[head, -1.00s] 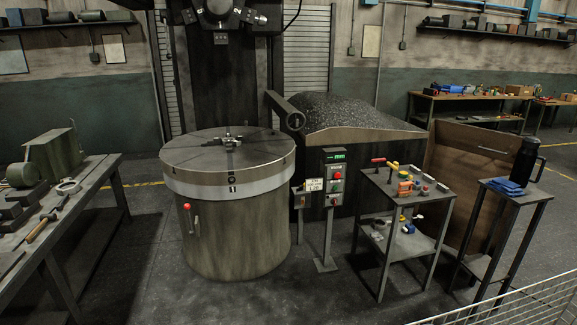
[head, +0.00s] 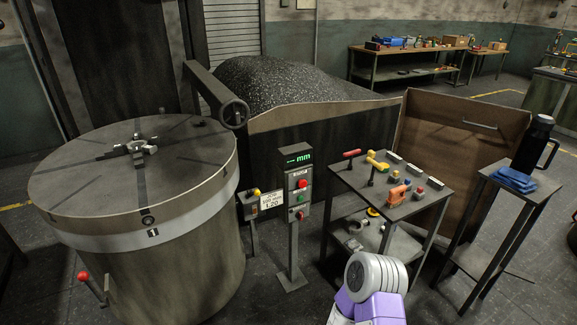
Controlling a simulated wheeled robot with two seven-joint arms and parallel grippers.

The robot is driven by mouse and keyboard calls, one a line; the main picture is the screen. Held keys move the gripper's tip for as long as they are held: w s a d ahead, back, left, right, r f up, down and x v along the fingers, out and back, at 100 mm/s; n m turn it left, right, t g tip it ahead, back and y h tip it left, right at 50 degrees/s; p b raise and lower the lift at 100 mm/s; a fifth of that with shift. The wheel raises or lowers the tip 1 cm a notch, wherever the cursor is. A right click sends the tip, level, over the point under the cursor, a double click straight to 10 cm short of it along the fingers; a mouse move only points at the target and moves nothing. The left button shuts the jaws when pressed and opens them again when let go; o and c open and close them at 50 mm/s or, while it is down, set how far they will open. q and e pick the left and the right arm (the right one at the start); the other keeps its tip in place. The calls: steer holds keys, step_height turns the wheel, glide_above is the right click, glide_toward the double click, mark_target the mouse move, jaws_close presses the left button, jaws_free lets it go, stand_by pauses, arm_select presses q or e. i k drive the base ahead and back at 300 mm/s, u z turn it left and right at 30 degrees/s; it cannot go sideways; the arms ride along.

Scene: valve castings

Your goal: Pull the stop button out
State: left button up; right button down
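The control pedestal (head: 294,225) stands right of the big round turntable, with a green "mm" readout at its top. A red round button (head: 302,184), likely the stop button, sits on its front panel, above a green button (head: 301,197). Whether the red button is pushed in or out is too small to tell. A further red control (head: 300,215) sits lower on the panel. Neither gripper shows; only a white and purple link of my arm is at the bottom, right of the pedestal.
The round turntable (head: 95,185) fills the left, with a red-knobbed lever (head: 84,277) low in front. A small box with a sign (head: 272,201) stands just left of the pedestal. A tool cart (head: 410,208) is close on the right. Floor in front of the pedestal is clear.

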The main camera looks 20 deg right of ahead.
mark_target(302, 183)
steer(key=i, duration=1.1)
steer(key=z, duration=3)
steer(key=i, duration=1.05)
steer(key=u, duration=1.65)
